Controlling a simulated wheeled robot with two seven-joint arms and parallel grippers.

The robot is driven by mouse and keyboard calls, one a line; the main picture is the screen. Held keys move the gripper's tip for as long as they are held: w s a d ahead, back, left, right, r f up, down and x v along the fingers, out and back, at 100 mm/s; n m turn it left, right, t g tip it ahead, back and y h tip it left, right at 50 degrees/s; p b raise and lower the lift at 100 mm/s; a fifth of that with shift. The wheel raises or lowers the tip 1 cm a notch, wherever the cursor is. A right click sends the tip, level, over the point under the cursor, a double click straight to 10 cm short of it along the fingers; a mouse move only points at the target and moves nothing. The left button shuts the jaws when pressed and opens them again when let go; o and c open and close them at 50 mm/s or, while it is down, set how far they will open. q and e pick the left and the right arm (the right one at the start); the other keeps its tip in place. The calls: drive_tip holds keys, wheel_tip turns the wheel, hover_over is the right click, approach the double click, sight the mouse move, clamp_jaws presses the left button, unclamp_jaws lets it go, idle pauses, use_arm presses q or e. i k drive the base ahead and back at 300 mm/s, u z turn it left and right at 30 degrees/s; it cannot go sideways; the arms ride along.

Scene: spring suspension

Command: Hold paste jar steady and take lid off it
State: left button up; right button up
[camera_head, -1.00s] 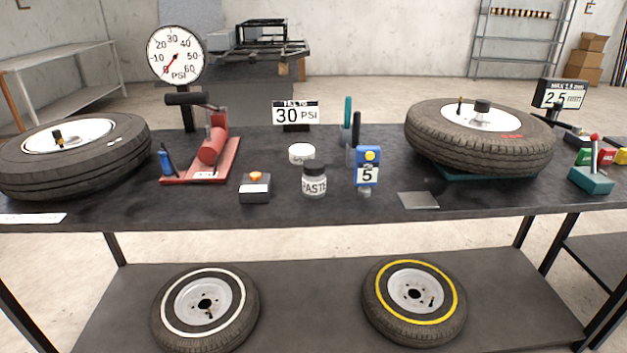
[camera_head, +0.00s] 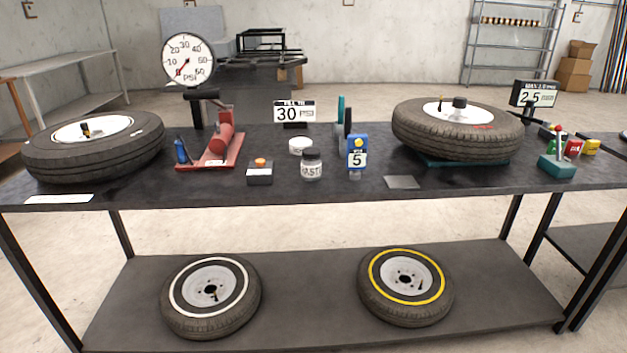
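The paste jar (camera_head: 311,168) stands upright near the front middle of the dark workbench. It is a small clear or whitish jar with a PASTE label, and its dark lid (camera_head: 311,153) is on top. Neither of my grippers is in view, and nothing touches the jar.
On the workbench (camera_head: 340,193), a black box with an orange button (camera_head: 260,172) is left of the jar. A blue device marked 5 (camera_head: 357,157) is right of it. A white round tub (camera_head: 300,145) is behind. Tires lie at both ends (camera_head: 95,150) (camera_head: 460,135).

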sight(311, 170)
drive_tip(key=z, duration=1.5)
drive_tip(key=i, duration=1.25)
drive_tip(key=u, duration=0.45)
